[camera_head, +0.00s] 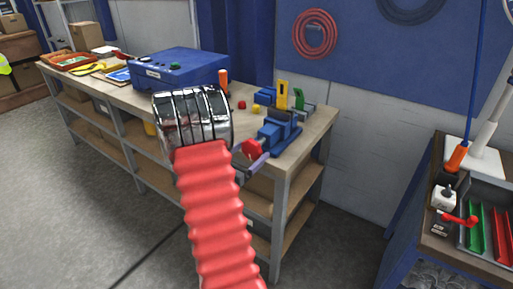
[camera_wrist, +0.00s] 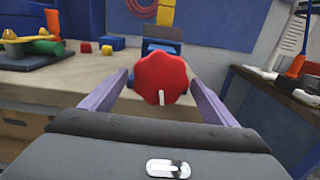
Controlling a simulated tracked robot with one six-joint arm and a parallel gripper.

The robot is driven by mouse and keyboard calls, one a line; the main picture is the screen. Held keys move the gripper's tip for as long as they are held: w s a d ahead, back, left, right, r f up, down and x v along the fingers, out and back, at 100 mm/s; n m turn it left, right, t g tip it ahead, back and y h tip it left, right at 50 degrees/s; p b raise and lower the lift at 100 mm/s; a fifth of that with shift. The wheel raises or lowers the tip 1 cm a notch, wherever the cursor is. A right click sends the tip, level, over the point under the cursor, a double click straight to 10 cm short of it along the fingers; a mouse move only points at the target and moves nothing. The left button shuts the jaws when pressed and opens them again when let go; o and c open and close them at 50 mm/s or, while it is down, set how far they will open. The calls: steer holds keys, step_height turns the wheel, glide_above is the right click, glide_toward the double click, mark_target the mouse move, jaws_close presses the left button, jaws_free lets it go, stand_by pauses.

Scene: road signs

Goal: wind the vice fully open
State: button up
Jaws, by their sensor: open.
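The blue vice (camera_head: 279,134) stands at the near right corner of the workbench, with a yellow upright piece (camera_head: 283,94) at its top. Its red lobed handwheel (camera_head: 251,147) faces my gripper (camera_head: 256,161). In the wrist view the handwheel (camera_wrist: 158,72) is centred between the two purple fingers of my gripper (camera_wrist: 160,78). The fingers are open, one on each side of it, with gaps showing. I cannot tell how far the fingertips reach along it. Part of the blue vice body (camera_wrist: 163,33) shows behind the handwheel; the jaw gap is not clear.
The workbench (camera_head: 318,118) also carries a blue box (camera_head: 178,72), an orange-handled tool (camera_head: 223,80) and small red and yellow cubes (camera_head: 256,108). A second bench (camera_head: 432,245) with coloured trays stands at right. Open floor (camera_head: 90,190) lies at left.

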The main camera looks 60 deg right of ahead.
steer(key=shift+s+d, duration=0.15)
steer(key=shift+d, duration=0.8)
steer(key=shift+s+d, duration=0.15)
steer(key=shift+d, duration=0.8)
steer(key=shift+c, duration=0.3)
steer(key=c, duration=0.9)
steer(key=shift+s+d, duration=0.1)
steer(key=shift+d, duration=0.15)
steer(key=shift+c, duration=0.5)
steer(key=shift+a, duration=0.25)
steer(key=shift+n, duration=0.3)
